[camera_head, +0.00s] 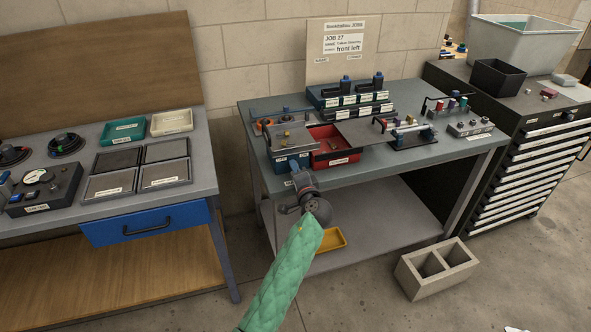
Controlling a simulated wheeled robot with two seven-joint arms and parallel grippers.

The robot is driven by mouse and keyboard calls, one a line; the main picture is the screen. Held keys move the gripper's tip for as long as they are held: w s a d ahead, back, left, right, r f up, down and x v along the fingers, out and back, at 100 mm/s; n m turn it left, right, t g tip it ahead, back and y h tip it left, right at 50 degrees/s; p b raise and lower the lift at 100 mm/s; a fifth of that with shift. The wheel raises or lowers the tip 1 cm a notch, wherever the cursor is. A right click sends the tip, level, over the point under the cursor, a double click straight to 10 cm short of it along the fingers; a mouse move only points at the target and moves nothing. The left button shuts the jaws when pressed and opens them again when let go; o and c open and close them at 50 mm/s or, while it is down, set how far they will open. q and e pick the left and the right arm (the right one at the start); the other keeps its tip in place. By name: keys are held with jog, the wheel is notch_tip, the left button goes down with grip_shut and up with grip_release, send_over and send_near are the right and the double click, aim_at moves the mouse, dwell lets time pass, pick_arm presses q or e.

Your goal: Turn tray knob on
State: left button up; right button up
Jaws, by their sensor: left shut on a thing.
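My left gripper (296,170), at the end of the green-sleeved arm, is at the front of a blue labelled tray unit (281,165) on the left front corner of the middle bench. It is shut on what looks like the tray knob. The knob itself is hidden by the fingers and too small to make out. My right gripper is not in view.
The middle bench (395,160) carries a blue-black rack (349,95) and small fixtures. A left bench (206,170) holds several trays. A drawer cabinet (530,150) stands right. A yellow bin (331,238) sits on the lower shelf and a concrete block (437,268) on the floor.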

pick_arm(q)
jog(key=shift+m, duration=0.9)
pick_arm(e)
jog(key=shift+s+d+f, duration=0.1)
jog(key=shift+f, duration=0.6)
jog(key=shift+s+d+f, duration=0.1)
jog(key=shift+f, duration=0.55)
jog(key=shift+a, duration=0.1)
pick_arm(q)
jog(key=o, duration=1)
jog(key=shift+d, duration=0.1)
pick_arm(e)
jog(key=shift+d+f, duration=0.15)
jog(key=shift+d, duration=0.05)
